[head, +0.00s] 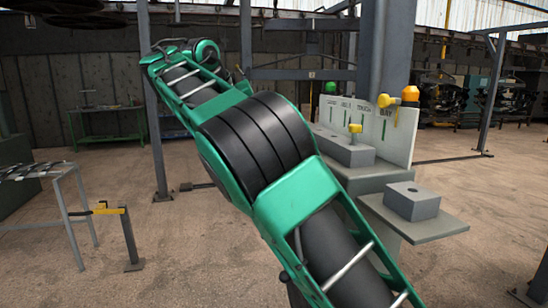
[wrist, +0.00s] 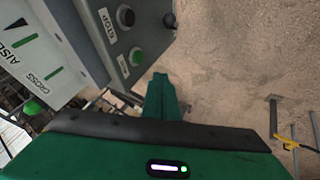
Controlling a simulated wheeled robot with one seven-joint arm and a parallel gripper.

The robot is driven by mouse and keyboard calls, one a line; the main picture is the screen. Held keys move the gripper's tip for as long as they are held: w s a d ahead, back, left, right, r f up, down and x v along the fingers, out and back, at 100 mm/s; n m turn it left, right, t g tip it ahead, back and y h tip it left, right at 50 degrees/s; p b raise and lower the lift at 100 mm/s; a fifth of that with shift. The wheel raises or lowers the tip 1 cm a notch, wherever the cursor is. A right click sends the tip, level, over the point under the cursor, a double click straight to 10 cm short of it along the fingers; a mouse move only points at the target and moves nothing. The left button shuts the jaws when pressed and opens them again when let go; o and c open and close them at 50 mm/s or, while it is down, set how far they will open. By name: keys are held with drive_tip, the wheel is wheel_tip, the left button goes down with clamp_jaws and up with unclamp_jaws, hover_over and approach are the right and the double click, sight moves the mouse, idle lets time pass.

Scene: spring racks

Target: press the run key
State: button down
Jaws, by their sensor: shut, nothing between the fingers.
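In the wrist view, a grey key box (wrist: 110,40) at the upper left carries two round keys. The green key (wrist: 137,57) sits at its lower end, beside a small white label that I cannot read surely; it may be the run key. The dark key (wrist: 126,15) is above it, beside a label reading STOP. My gripper (wrist: 161,80) is shut and empty, its green fingertips just below and right of the green key in the picture. I cannot tell the depth between them, but no contact shows. My gripper cannot be made out in the head view.
A pale panel (head: 400,135) marked with aisle and bay labels stands at the right, with a grey block (head: 345,150) before it. Another grey box (head: 412,200) rests on a side shelf (head: 440,228). A metal stand (head: 70,200) is at the left.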

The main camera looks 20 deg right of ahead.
drive_tip(key=w+d+f, duration=0.3)
drive_tip(key=d+f, duration=0.4)
drive_tip(key=d, duration=0.1)
drive_tip(key=shift+d+f, duration=0.15)
drive_tip(key=shift+d, duration=0.05)
idle(0.4)
